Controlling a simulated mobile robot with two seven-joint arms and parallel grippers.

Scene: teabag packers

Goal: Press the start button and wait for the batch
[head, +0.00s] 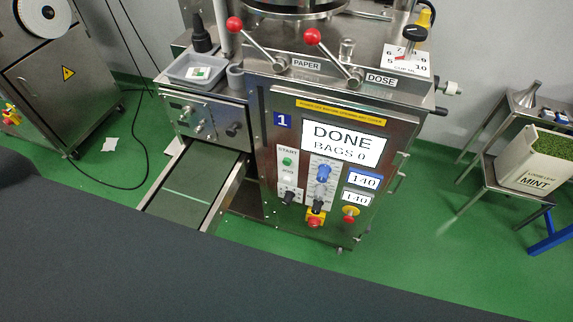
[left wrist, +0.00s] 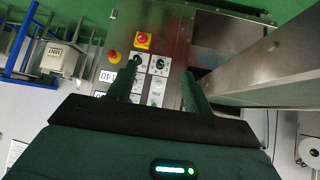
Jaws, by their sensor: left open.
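In the head view the packing machine's front panel carries a green start button (head: 287,161) under the label START. The screen (head: 343,144) beside it reads DONE, BAGS 0. My left gripper (left wrist: 160,72) shows only in the left wrist view. Its two dark fingers are apart with nothing between them, pointing toward the machine's lower panel, which appears upside down. My right gripper is in neither view.
A red emergency stop (head: 314,221) and a red knob on yellow (head: 350,214) sit low on the panel. An outfeed chute (head: 191,193) juts out at left. A MINT box (head: 535,160) stands on a shelf at right. Green floor (head: 420,235) is clear.

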